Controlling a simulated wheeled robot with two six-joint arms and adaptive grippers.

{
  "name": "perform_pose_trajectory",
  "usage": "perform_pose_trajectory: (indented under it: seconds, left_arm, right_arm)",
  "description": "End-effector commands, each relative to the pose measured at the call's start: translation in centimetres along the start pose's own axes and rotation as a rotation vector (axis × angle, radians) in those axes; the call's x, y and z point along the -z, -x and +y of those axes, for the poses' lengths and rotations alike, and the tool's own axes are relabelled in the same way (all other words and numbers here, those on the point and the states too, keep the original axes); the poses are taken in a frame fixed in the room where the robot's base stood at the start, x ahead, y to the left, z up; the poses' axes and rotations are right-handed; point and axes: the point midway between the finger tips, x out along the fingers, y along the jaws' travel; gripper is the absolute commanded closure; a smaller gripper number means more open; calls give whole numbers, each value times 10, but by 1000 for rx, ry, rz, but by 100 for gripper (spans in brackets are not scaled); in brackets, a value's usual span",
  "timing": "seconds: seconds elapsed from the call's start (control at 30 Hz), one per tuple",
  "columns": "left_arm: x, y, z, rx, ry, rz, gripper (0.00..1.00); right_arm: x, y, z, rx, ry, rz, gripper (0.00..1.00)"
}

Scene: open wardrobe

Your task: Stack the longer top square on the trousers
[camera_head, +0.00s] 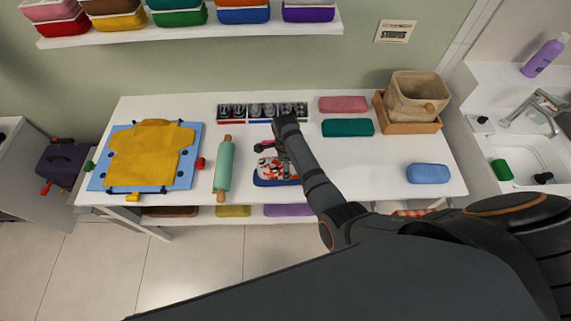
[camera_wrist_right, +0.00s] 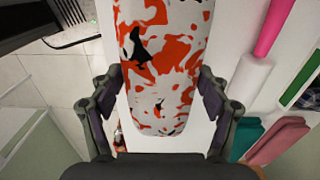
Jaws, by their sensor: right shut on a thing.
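A yellow top-shaped piece (camera_head: 150,152) with short sleeves lies flat on a blue board (camera_head: 101,178) at the left of the white table. I cannot make out any trousers. My right gripper (camera_wrist_right: 163,88) is shut on a white block with orange and black patches (camera_wrist_right: 165,40), one finger on each side. In the head view the patched block (camera_head: 278,168) is over or on a blue block (camera_head: 272,183) near the table's front edge; I cannot tell if they touch. My right wrist hides part of this. My left gripper is not in view.
A green rolling pin (camera_head: 223,168) lies between the board and the patched block. Pink (camera_head: 343,104), teal (camera_head: 347,127) and light blue (camera_head: 427,173) blocks lie to the right. The white table (camera_head: 385,165) is clear right of centre.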

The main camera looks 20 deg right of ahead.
Motion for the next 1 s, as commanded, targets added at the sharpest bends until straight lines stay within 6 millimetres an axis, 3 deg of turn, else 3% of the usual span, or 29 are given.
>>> perform_pose_trajectory:
  seconds: [0.27, 0.3, 0.47, 1.0]
  left_arm:
    - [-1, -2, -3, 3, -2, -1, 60]
    - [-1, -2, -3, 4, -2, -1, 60]
    - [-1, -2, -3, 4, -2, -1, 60]
    - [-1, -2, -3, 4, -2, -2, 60]
  right_arm:
    - [0, -4, 0, 1, 0, 0, 42]
    - [0, -4, 0, 1, 0, 0, 21]
    - [0, -4, 0, 1, 0, 0, 0]
    - [0, -4, 0, 0, 0, 0, 2]
